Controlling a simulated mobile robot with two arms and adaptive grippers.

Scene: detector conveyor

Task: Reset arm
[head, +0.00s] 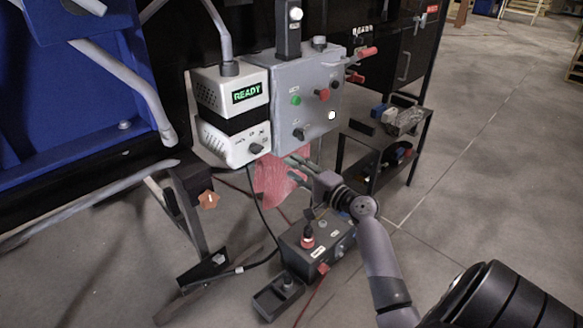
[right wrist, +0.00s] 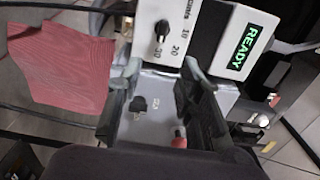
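My right arm comes in from the lower right in the head view. Its gripper (head: 294,168) is just below the grey control box (head: 290,85), in front of or beside a red cloth (head: 270,188). In the right wrist view the two fingers of this gripper (right wrist: 160,70) stand apart with nothing held between them. Behind them show a grey panel with a black knob (right wrist: 138,103) and a red button (right wrist: 179,138). The red cloth hangs at the left there (right wrist: 70,70). I cannot tell whether the gripper touches the cloth. My left gripper is not in view.
A white unit reading READY (head: 247,93) hangs left of the control box. Below my right gripper, a dark button box (head: 318,240) and small tray (head: 278,296) sit low, with cables around. A black shelf (head: 375,165) stands behind. Open floor (head: 480,170) lies to the right.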

